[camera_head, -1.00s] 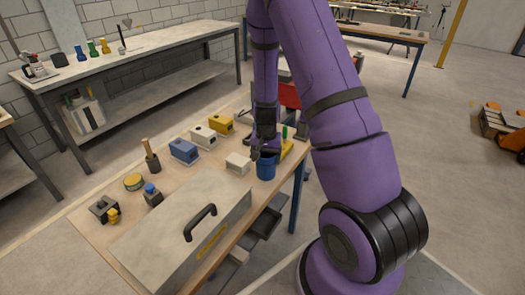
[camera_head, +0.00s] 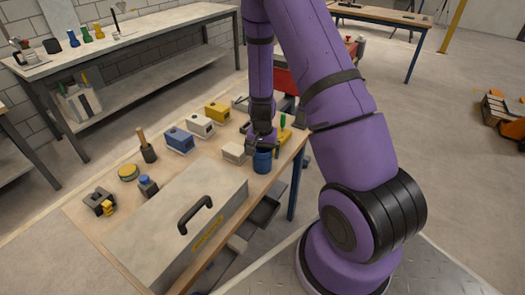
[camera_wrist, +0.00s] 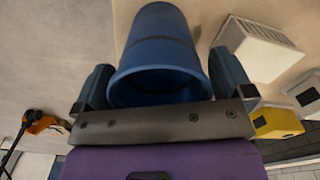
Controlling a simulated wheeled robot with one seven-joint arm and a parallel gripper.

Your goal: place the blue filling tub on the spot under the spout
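The blue filling tub (camera_head: 262,162) stands upright near the right edge of the wooden table. My gripper (camera_head: 262,143) is at the tub, pointing down in the head view. In the wrist view the tub (camera_wrist: 160,45) lies between the two fingers of my gripper (camera_wrist: 160,85), with its open rim towards the camera. The fingers flank the tub closely on both sides; I cannot tell whether they press on it. A thin stand with a funnel-like top (camera_head: 116,18) is on the far left bench. I cannot make out a spout or marked spot.
A grey case with black handle (camera_head: 195,214) fills the table's front. A white block (camera_head: 234,153) stands close left of the tub. Blue (camera_head: 179,141), white (camera_head: 200,126) and yellow (camera_head: 217,112) boxes stand behind. The far left bench (camera_head: 150,37) has clear room.

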